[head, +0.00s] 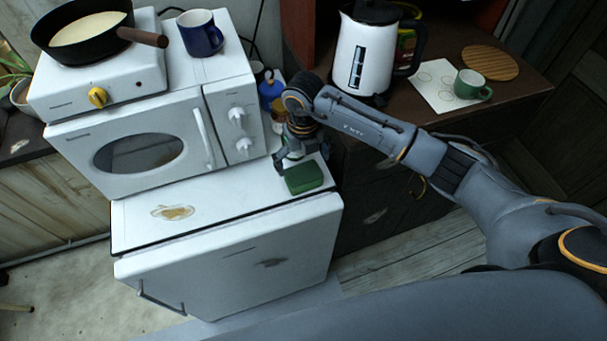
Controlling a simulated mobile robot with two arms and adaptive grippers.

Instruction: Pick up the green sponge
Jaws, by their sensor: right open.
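The green sponge (304,178) lies on the white top of the low fridge (230,205), near its right edge. My right arm reaches in from the right. My right gripper (287,166) is open and points down just behind and left of the sponge, close to it. I cannot tell whether a finger touches the sponge. My left gripper is not in view.
A white microwave (170,150) stands left of the gripper, with a hot plate, a pan (85,30) and a blue mug (200,33) on top. A blue bottle (270,90) is behind the gripper. A kettle (362,55) and green mug (471,84) stand on the right counter.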

